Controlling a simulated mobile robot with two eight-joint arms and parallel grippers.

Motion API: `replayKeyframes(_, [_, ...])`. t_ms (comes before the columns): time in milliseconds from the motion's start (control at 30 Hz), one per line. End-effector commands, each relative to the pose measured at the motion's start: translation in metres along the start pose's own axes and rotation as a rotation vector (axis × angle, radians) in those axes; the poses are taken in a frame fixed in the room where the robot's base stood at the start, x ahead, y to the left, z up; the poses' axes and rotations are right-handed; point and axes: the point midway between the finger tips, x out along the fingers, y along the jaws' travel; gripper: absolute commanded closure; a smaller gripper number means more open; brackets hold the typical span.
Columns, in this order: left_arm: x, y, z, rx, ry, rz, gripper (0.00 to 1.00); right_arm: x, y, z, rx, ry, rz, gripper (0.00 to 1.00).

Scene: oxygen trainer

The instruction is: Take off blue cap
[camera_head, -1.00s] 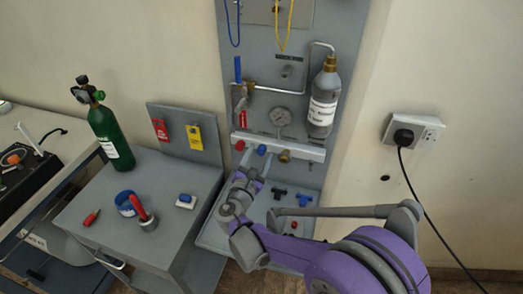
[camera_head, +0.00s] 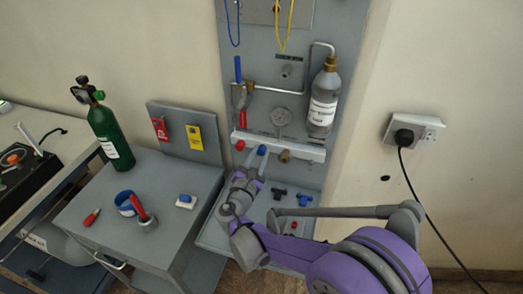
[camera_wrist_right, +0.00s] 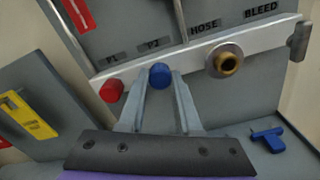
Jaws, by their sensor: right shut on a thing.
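The blue cap (camera_head: 262,149) sits on the white manifold bar, in the middle of the panel. In the right wrist view the blue cap (camera_wrist_right: 160,76) is under the P2 label, between the fingertips. My right gripper (camera_head: 257,156) reaches up to the bar from below and is shut on the blue cap. Its two fingers (camera_wrist_right: 159,84) show in the right wrist view, one on each side of the cap. My left gripper is not in view.
A red cap (camera_wrist_right: 111,91) sits close left of the fingers. A brass hose fitting (camera_wrist_right: 226,62) is to the right. A grey bottle (camera_head: 323,103) hangs above the bar. Black and blue T-shaped parts (camera_head: 305,200) lie on the shelf below.

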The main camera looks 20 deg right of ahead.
Motion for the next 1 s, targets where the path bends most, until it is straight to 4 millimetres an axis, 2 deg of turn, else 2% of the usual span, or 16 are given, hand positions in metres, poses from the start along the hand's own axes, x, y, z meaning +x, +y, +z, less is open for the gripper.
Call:
replayKeyframes(267, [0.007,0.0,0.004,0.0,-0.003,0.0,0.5,0.0,-0.001,-0.001,-0.263,0.0,-0.001,1.0])
replayKeyframes(600, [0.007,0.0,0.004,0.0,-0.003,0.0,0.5,0.0,0.0,0.0,-0.299,0.0,-0.001,1.0])
replayKeyframes(833, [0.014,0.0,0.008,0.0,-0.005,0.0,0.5,-0.001,-0.001,-0.001,-0.527,0.001,-0.001,1.0])
replayKeyframes(1000, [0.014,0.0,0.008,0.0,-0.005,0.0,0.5,-0.001,0.0,0.0,-0.593,0.0,-0.001,1.0])
